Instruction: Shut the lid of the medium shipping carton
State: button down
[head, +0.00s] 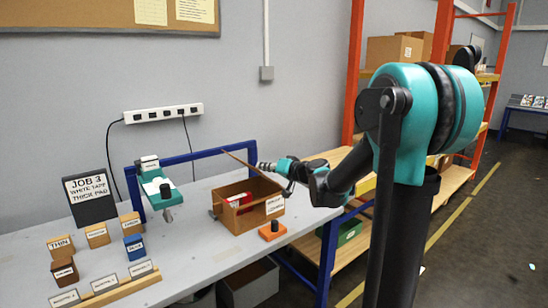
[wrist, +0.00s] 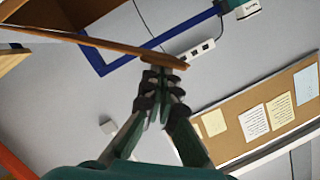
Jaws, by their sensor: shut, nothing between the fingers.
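The brown carton (head: 238,221) stands on the grey workbench with its top open. A white label on its right side is too small to read, and a red item (head: 238,199) shows inside. Its lid (head: 240,160) is raised and tilted above the box. In the wrist view the lid (wrist: 100,43) is a thin brown panel seen nearly edge-on. My gripper (head: 262,166) is at the lid, on its right side. In the wrist view the gripper's (wrist: 164,68) closed fingertips are at the lid's edge; I cannot tell whether they touch it. The gripper is shut and empty.
An orange block with a black knob (head: 272,231) sits right in front of the carton. A teal device (head: 158,188) stands to its left. A job sign (head: 90,195) and several labelled blocks fill the bench's left. Orange-framed shelves (head: 352,75) stand behind my arm.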

jog(key=s+a+f+n+h, duration=0.1)
jog(key=s+a+f+n, duration=0.1)
jog(key=f, duration=0.5)
jog(key=s+a+f+n+t+h, duration=0.1)
jog(key=s+a+f+n, duration=0.1)
jog(key=f, duration=0.5)
jog(key=shift+a+n, duration=0.85)
jog(key=shift+n, duration=0.45)
jog(key=shift+f, duration=0.1)
